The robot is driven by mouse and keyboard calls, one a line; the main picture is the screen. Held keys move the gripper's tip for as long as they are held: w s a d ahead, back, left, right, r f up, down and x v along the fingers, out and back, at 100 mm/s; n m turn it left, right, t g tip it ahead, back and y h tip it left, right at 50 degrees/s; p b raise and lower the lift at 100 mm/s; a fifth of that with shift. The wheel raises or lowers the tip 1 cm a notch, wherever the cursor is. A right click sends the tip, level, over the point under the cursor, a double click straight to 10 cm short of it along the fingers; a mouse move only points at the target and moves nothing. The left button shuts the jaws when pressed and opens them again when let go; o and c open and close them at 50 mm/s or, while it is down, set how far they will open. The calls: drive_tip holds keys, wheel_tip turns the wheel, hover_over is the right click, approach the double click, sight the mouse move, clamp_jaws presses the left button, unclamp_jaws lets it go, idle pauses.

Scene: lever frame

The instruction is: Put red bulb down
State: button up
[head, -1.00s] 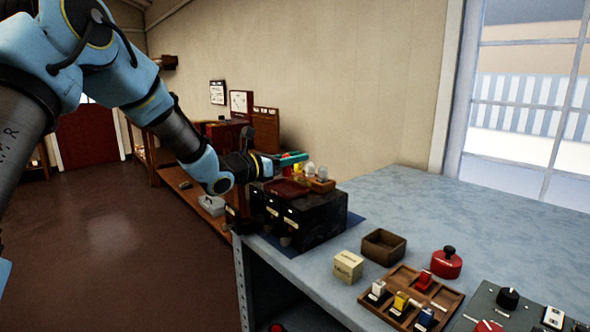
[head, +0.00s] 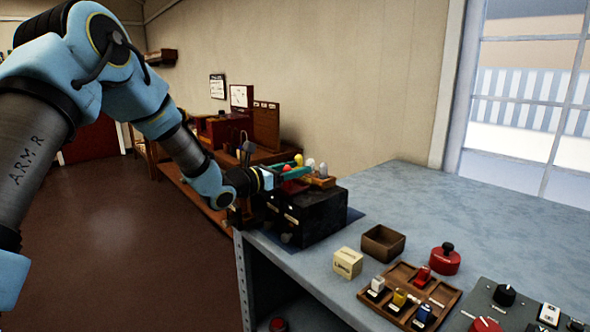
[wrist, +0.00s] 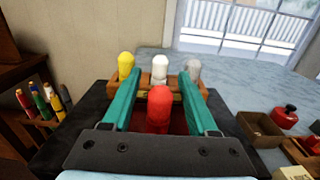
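The red bulb (wrist: 160,108) stands upright between the two teal fingers of my gripper (wrist: 157,75) in the wrist view. A gap shows on each side of it, so the gripper is open and not clasping it. Its lower end is over a dark red tray or pad (wrist: 178,128); the contact there is hidden. In the head view my gripper (head: 292,170) is low over the black drawer box (head: 318,215), and the red bulb (head: 287,168) shows only as a small spot by the fingers.
A wooden rack (wrist: 203,102) just beyond the fingers holds a yellow bulb (wrist: 126,66), a white bulb (wrist: 160,68) and a grey bulb (wrist: 193,68). An empty wooden box (head: 383,244), a cream block (head: 347,262) and a compartment tray (head: 452,297) stand to the right on the bench.

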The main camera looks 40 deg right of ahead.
drive_tip(key=shift+r, duration=0.1)
drive_tip(key=a+b, duration=0.4)
drive_tip(key=a, duration=0.8)
drive_tip(key=shift+w, duration=0.35)
drive_tip(key=s+a+f+m+g+y, duration=0.15)
drive_tip(key=a+f+m+y, duration=0.35)
drive_tip(key=a, duration=0.5)
drive_tip(key=s+a+f+m+g+y, duration=0.1)
drive_tip(key=s+a+f+m+y, duration=0.3)
drive_tip(key=a, duration=0.7)
drive_tip(key=w+a+f+m+t+y, duration=0.1)
drive_tip(key=a+m+y, duration=0.3)
drive_tip(key=a, duration=0.9)
drive_tip(key=w+a+f+m+t+y, duration=0.1)
drive_tip(key=a+m+t+y, duration=0.3)
drive_tip(key=a, duration=1)
drive_tip(key=shift+w+a+f+m+y, duration=0.25)
drive_tip(key=shift+f+m+y, duration=0.15)
drive_tip(key=shift+f+m, duration=0.4)
